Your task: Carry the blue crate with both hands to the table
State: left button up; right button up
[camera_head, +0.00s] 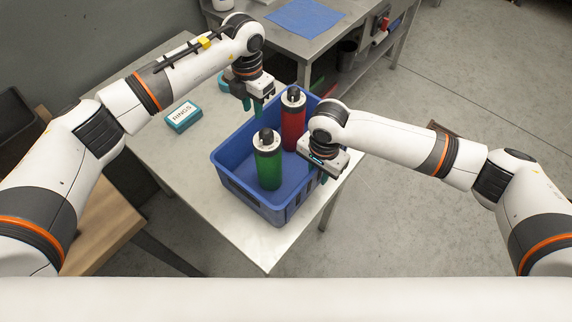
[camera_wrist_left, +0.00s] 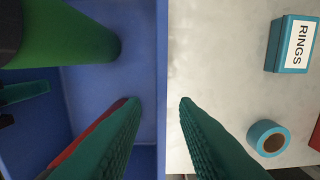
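The blue crate (camera_head: 243,194) stands on a pale table (camera_head: 215,214). It holds an upright green cylinder (camera_head: 268,170) and an upright red cylinder (camera_head: 293,122), both dark-topped. My left gripper (camera_head: 257,108) is at the crate's back-left wall. In the left wrist view its open fingers (camera_wrist_left: 158,102) straddle the wall (camera_wrist_left: 162,60), with gaps on both sides. My right gripper (camera_head: 325,184) is at the crate's right wall, its fingers pointing down by the rim. One finger seems to be inside the crate, but whether they press on the wall is hidden.
A teal box labelled RINGS (camera_head: 184,116) lies on the pale table left of the crate. A teal tape roll (camera_wrist_left: 268,138) lies near it. A metal table (camera_head: 340,32) with a blue mat (camera_head: 304,17) stands behind. Grey floor (camera_head: 430,100) is clear at right.

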pick_arm(q)
notch_tip(320, 180, up, 4)
jog(key=shift+r, duration=0.55)
pick_arm(e)
jog(key=shift+r, duration=0.25)
notch_tip(320, 180, up, 12)
jog(key=shift+f, duration=0.25)
pick_arm(q)
jog(key=shift+r, duration=0.1)
pick_arm(e)
jog(key=shift+r, duration=0.1)
